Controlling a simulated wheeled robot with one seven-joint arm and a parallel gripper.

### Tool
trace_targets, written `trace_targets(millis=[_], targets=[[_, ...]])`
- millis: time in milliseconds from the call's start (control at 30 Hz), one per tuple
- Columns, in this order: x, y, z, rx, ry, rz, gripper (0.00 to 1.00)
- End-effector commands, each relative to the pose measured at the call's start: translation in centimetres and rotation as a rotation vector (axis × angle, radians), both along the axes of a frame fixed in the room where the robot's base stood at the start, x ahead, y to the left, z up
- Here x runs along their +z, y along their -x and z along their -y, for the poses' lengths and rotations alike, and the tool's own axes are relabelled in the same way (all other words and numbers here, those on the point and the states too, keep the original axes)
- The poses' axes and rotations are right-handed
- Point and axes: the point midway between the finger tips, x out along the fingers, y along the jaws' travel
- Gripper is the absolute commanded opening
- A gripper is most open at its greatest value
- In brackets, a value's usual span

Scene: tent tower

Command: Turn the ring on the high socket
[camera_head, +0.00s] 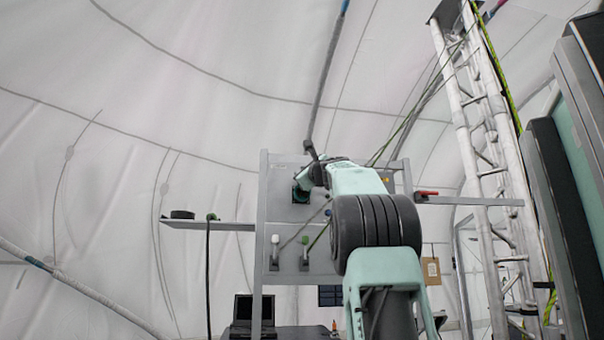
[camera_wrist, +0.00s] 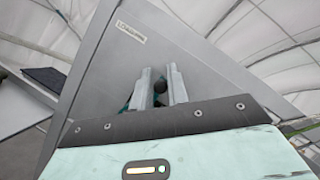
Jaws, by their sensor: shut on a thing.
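The high socket's ring (camera_head: 300,194) shows as a dark green round part on the upper left of a grey upright panel (camera_head: 285,222). My arm reaches up to it, and my gripper (camera_head: 304,178) is at the ring, partly hidden by my own wrist. In the wrist view my gripper's two pale fingers (camera_wrist: 159,72) point at the panel face. They are shut on the ring, of which only a little teal shows at the fingers' sides. A dark round part sits between the fingers. Most of the ring and socket is hidden.
Lower on the panel are two levers, one white-topped (camera_head: 275,240) and one green-topped (camera_head: 305,241). A left shelf (camera_head: 190,224) bears a black roll (camera_head: 182,214) and a hanging cable (camera_head: 208,270). A red-handled item (camera_head: 427,194) lies on the right shelf. A white truss (camera_head: 480,150) stands right.

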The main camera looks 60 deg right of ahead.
Motion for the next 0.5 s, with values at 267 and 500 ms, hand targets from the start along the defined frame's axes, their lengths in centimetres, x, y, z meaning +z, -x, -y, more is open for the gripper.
trace_targets(millis=[267, 500], targets=[[-0.66, 0.07, 0.61, -0.009, -0.006, -0.009, 0.34], [-0.37, 0.05, 0.36, -0.006, -0.003, -0.006, 0.34]])
